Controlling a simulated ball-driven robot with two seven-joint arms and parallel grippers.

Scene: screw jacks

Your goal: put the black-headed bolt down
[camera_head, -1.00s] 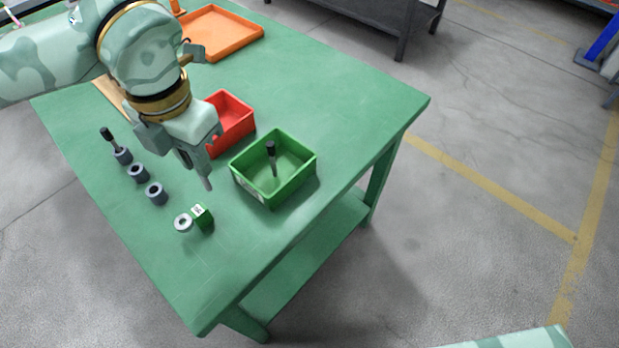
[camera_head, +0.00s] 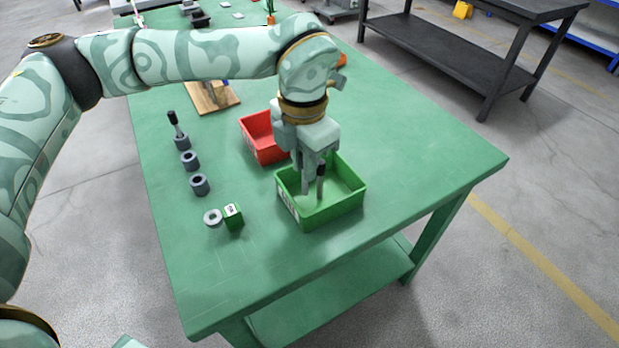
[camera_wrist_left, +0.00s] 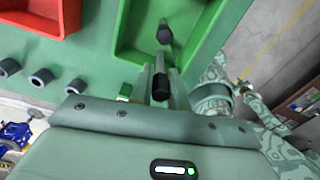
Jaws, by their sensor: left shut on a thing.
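My left gripper (camera_head: 312,180) reaches down into the green bin (camera_head: 344,208). It is shut on a black-headed bolt, whose black head shows between the fingers in the left wrist view (camera_wrist_left: 160,86).
Another black-headed bolt (camera_head: 174,122) stands at a grey collar (camera_head: 182,142), with two more collars in line. A pale ring (camera_head: 213,218) and green labelled block (camera_head: 233,217) lie nearby. A red bin (camera_head: 262,140) adjoins the green one. The table's right side is clear.

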